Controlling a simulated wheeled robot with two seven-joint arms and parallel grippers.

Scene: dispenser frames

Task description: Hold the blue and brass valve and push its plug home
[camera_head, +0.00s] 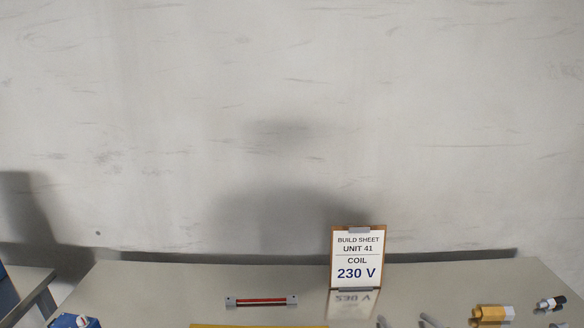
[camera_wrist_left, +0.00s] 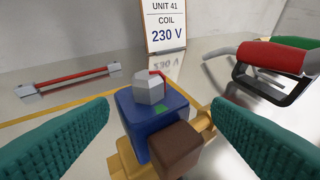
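The blue and brass valve shows in the left wrist view: a blue block (camera_wrist_left: 148,122) with a grey hex nut on top, a green mark, and brass (camera_wrist_left: 124,160) below and at its right side. A brown block-shaped plug (camera_wrist_left: 175,148) is at its near side; whether a gap is left between plug and block I cannot tell. My left gripper (camera_wrist_left: 160,108) is open, its teal ribbed fingers on either side of the valve and seemingly clear of it. The head view does not clearly show this valve or either gripper.
A build sheet sign (camera_head: 357,256) reading coil 230 V stands at the table's back. A red bar with grey ends (camera_head: 261,302) lies left of it. A brass fitting (camera_head: 492,314) is at right, a blue object (camera_head: 73,321) at left. A red-and-grey handled object (camera_wrist_left: 275,57) stands beyond my right-hand finger.

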